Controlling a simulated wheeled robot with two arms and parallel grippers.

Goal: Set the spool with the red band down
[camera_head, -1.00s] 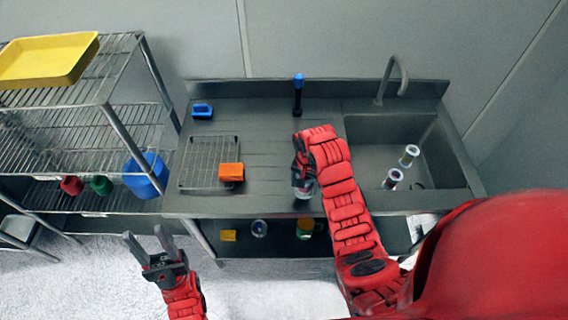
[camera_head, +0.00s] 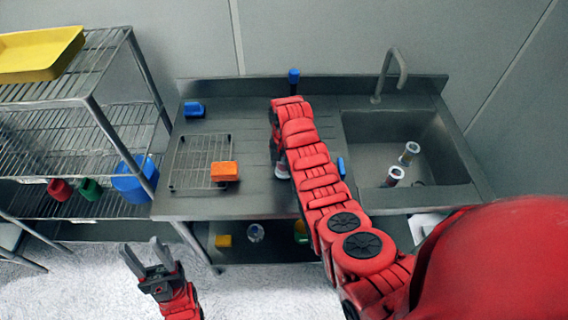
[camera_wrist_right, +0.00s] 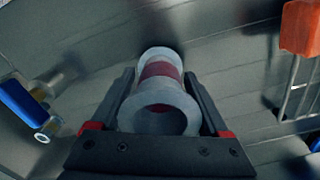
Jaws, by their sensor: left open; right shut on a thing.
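The spool with the red band (camera_wrist_right: 160,72) is pale grey with a dark red middle. In the right wrist view it lies between the two fingers of my right gripper (camera_wrist_right: 158,88), which is shut on it. In the head view only the spool's pale end (camera_head: 282,171) shows, low beside my right arm over the middle of the counter (camera_head: 250,195). I cannot tell whether it touches the counter. My left gripper (camera_head: 145,250) is open and empty, in front of the counter at the lower left.
A wire rack (camera_head: 190,165) with an orange block (camera_head: 224,171) is left of the spool. A blue-handled tool (camera_head: 341,167) lies right of my arm. Two other spools stand in the sink (camera_head: 365,150). A blue block (camera_head: 194,109) sits at the back left.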

